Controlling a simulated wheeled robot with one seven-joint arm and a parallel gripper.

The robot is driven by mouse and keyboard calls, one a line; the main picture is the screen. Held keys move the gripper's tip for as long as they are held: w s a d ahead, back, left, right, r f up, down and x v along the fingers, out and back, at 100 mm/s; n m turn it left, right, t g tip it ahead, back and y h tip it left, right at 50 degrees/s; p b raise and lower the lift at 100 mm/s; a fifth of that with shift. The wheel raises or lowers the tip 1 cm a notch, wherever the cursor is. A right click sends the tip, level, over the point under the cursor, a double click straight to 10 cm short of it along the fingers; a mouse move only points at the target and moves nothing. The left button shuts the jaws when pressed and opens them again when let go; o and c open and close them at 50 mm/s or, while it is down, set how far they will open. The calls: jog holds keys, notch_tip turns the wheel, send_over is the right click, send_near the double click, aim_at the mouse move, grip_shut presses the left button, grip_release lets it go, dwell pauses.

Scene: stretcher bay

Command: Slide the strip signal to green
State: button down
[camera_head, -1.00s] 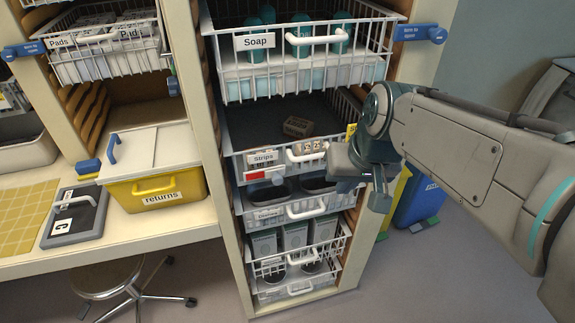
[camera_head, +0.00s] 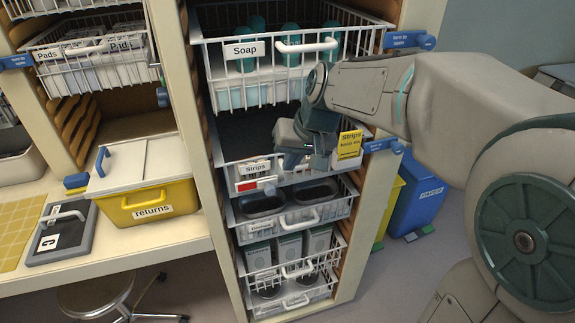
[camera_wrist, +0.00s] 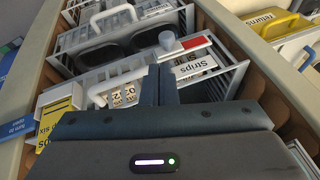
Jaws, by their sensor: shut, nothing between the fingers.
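The Strips basket (camera_head: 236,178) is in the middle of the right-hand rack. Its front carries a "Strips" label (camera_head: 255,168), and below it the slide signal (camera_head: 256,184) shows red with a grey knob at its right end. In the wrist view the picture is turned over; the signal's red part (camera_wrist: 196,43) and the round grey knob (camera_wrist: 167,40) show beyond the fingertips. My gripper (camera_head: 290,161) is shut and empty, in front of the basket, to the right of and above the signal. Its fingers also show in the wrist view (camera_wrist: 161,72), apart from the knob.
The basket's white handle (camera_wrist: 112,88) lies close to my fingers. A yellow Strips card (camera_head: 349,144) hangs at the right. The Soap basket (camera_head: 244,79) is above, and a basket with dark bins (camera_head: 262,232) is below. The yellow returns box (camera_head: 155,203) stands left.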

aim_at(269, 188)
jog(key=p+x, duration=0.1)
jog(key=x, duration=0.7)
jog(key=shift+a+f, duration=0.1)
jog(key=shift+f, duration=0.1)
